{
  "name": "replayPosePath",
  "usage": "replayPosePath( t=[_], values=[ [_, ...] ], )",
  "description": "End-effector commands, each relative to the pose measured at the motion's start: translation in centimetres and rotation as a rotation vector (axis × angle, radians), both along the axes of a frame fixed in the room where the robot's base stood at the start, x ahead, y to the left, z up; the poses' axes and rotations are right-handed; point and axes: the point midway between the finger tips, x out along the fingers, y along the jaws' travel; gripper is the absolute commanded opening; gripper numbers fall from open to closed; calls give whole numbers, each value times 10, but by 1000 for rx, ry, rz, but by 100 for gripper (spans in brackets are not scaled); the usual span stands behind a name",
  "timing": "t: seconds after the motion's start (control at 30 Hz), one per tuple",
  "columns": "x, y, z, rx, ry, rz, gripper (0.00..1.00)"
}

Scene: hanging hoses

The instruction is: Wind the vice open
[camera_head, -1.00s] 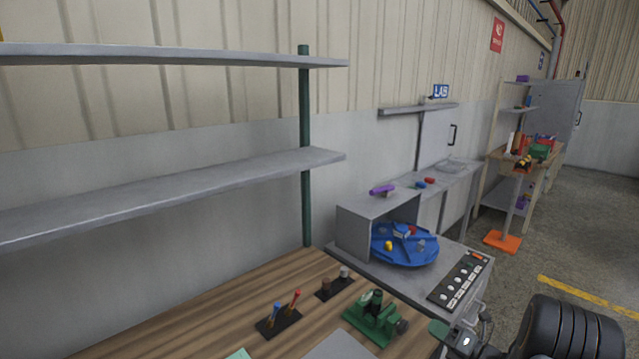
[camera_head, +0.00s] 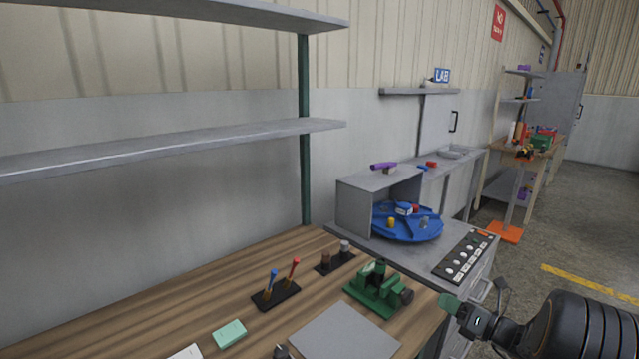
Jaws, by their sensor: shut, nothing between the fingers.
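The green vice (camera_head: 372,291) stands on the wooden workbench (camera_head: 215,300), near its right end. A dark round part, like a wheel or knob, sits on the vice's right side, facing my gripper. The gap between its jaws is too small to make out.
A grey plate (camera_head: 345,332), a rack with screwdrivers (camera_head: 276,294), a small dark holder (camera_head: 335,262) and a mint-green block (camera_head: 229,334) are on the bench. Behind stands a grey cabinet with a blue turntable (camera_head: 407,222) and a button panel (camera_head: 466,256). Shelves (camera_head: 180,145) hang above.

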Motion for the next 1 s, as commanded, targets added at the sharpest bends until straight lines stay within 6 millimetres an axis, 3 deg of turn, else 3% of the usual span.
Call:
replayPosePath(
  t=[0.23, 0.7, 1.0],
  values=[
    [5, 8, 1, -105, -85, 6, 0],
    [41, 41, 3, -106, -86, 5, 0],
    [51, 52, 3, -107, -88, 9, 0]
  ],
)
